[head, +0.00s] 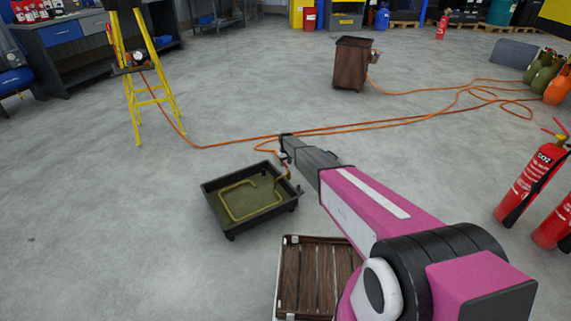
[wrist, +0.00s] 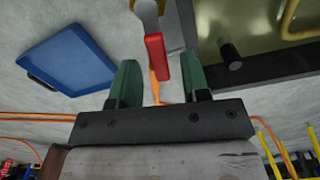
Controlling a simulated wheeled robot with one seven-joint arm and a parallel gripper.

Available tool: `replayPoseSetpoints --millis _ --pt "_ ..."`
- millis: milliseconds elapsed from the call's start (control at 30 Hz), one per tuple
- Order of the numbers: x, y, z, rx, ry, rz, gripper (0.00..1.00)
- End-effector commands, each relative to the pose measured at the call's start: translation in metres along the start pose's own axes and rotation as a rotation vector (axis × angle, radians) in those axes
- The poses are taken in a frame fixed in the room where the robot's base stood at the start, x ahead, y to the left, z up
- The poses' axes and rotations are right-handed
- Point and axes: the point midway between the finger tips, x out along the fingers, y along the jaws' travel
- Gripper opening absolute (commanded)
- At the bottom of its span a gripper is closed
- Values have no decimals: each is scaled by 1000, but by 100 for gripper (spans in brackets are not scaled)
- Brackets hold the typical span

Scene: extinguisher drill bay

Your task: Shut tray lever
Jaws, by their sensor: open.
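The dark metal tray (head: 212,207) stands on the floor ahead of my arm, with yellow-green liquid and a pipe loop inside. It also shows in the wrist view (wrist: 266,72) at upper right. The red lever (wrist: 155,57) sits on a grey valve fitting (wrist: 147,12) beside the tray. My gripper (wrist: 160,80) is open, with one green finger on each side of the lever's end; I cannot tell whether either touches it. In the head view my gripper (head: 285,141) is beyond the tray's right corner, and the lever cannot be made out there.
A slatted wooden crate (head: 318,280) lies near my arm. Orange hoses (head: 350,126) cross the floor behind the tray. A yellow ladder (head: 150,88) stands at left, a brown bin (head: 352,65) at back, and red extinguishers (head: 530,182) at right. A blue panel (wrist: 68,60) shows in the wrist view.

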Motion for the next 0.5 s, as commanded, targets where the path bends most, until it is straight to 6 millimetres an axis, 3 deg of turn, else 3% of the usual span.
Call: replayPoseSetpoints --millis 233,367,500 --pt "1 0 0 0 0 0 43" --pt "1 0 0 0 0 0 0" --pt "1 0 0 0 0 0 0"
